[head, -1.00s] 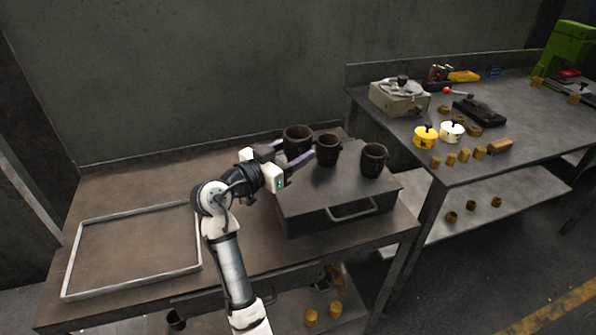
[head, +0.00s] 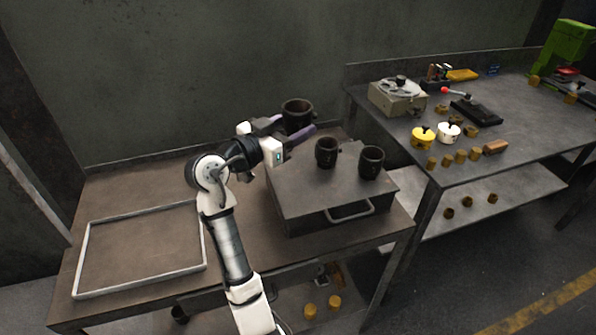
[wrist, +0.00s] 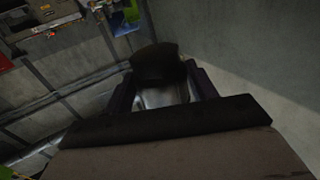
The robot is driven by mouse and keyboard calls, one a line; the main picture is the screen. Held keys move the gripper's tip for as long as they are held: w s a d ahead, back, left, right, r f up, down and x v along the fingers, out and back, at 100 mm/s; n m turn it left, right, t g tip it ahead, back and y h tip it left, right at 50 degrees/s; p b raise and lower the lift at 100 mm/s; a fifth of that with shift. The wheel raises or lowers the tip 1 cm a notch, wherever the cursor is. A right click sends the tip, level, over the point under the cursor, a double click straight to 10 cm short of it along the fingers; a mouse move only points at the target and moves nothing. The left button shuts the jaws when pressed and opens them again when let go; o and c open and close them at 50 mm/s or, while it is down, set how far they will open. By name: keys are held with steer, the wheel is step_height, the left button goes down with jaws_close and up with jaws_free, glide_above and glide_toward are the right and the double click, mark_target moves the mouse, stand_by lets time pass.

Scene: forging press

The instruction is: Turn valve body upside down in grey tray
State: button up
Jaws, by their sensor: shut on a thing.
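A dark valve body (head: 297,114), an upright cup shape with its wide opening up, is held by my gripper (head: 296,131). The gripper is shut on it, with purple fingers along its two sides. It is held in the air above the left back part of the dark metal box. In the wrist view the valve body (wrist: 158,64) shows as a dark shape between the fingers. The grey tray (head: 204,238), a light-rimmed rectangle, lies empty at the left of the brown table, well left of my gripper.
Two more dark valve bodies, one (head: 326,152) and another (head: 371,162), stand on the dark metal box (head: 300,205). A metal bench (head: 480,150) at the right carries yellow and white pots and several brass pieces. A wall rises behind the table.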

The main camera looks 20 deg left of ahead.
steer(key=shift+r, duration=0.65)
